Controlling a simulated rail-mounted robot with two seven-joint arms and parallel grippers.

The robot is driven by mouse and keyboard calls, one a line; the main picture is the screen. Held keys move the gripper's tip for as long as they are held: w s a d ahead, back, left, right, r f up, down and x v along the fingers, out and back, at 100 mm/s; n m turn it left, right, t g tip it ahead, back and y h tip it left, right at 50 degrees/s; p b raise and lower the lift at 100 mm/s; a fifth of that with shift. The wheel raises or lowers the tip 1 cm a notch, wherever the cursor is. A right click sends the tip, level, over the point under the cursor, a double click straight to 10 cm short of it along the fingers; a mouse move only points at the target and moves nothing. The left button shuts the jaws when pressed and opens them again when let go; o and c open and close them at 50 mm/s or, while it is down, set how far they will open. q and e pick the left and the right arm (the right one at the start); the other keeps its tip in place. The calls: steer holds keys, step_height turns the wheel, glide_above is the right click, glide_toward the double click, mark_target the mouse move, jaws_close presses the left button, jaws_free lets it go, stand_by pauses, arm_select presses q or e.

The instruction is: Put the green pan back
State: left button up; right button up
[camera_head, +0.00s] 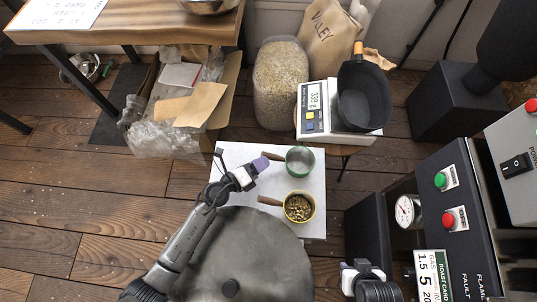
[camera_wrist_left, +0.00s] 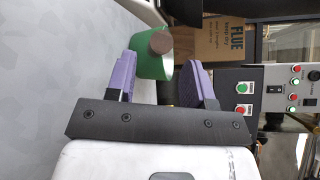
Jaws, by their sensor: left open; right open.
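The green pan (camera_head: 300,160) sits on the upper part of a white board (camera_head: 232,150), its wooden handle pointing left. My left gripper (camera_head: 262,163) is open at the handle's left end. In the left wrist view the green pan (camera_wrist_left: 143,62) and its round brown handle end (camera_wrist_left: 160,41) show beyond and between the purple fingers of my left gripper (camera_wrist_left: 163,72). The jaws are not closed on it; how far the handle reaches between them I cannot tell. My right gripper (camera_head: 358,274) is open, low in the head view beside the roaster.
A yellow-rimmed pan of beans (camera_head: 299,207) stands just below the green pan. A scale (camera_head: 311,107) carrying a black pan (camera_head: 364,97) stands behind, beside a bag of beans (camera_head: 282,82). The roaster panel (camera_head: 446,205) is at right. A cardboard box (camera_head: 228,88) lies at left.

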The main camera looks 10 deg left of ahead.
arm_select(q)
steer(key=p+v, duration=0.1)
steer(key=v, duration=0.6)
steer(key=shift+s, duration=0.1)
